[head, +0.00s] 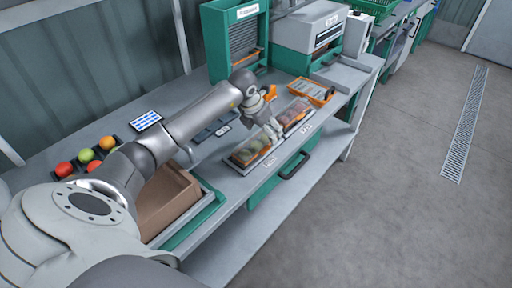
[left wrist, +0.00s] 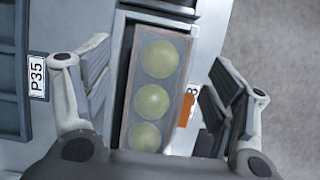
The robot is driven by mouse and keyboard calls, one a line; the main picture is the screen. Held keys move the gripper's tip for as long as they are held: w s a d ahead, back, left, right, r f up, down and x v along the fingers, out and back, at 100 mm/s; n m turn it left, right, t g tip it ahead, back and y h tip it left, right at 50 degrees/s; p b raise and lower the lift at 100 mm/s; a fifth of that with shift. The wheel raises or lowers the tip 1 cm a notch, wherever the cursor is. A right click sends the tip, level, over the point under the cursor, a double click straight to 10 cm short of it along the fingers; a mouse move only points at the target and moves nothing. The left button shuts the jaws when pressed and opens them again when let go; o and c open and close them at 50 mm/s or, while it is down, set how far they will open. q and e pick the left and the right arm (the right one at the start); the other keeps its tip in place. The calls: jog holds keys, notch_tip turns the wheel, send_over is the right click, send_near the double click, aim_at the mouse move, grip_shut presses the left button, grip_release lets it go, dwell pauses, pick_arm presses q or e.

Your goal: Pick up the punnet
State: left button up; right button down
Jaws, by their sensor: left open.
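In the head view, a clear-topped punnet (head: 250,150) with greenish and orange contents sits in a holder near the bench's front edge. A second punnet (head: 293,116) with reddish contents sits beyond it. My left gripper (head: 273,130) is above the bench close to both punnets. In the left wrist view, a long film-covered punnet (left wrist: 131,75) with three yellow-green tomatoes lies between the spread fingers of my left gripper (left wrist: 160,85). The fingers are open and appear apart from its sides. My right gripper is not in view.
Several loose tomatoes (head: 86,156) lie in a black tray at left. An orange-edged tray (head: 311,91) and a grey machine (head: 310,28) stand farther back. The floor (head: 400,200) at right is clear.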

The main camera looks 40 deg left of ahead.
pick_arm(q)
jog(key=shift+x, duration=1.1)
jog(key=shift+w+d+f, duration=0.1)
jog(key=shift+f, duration=0.3)
jog(key=shift+c, duration=2.8)
jog(key=c, duration=0.5)
jog(key=shift+r, duration=0.2)
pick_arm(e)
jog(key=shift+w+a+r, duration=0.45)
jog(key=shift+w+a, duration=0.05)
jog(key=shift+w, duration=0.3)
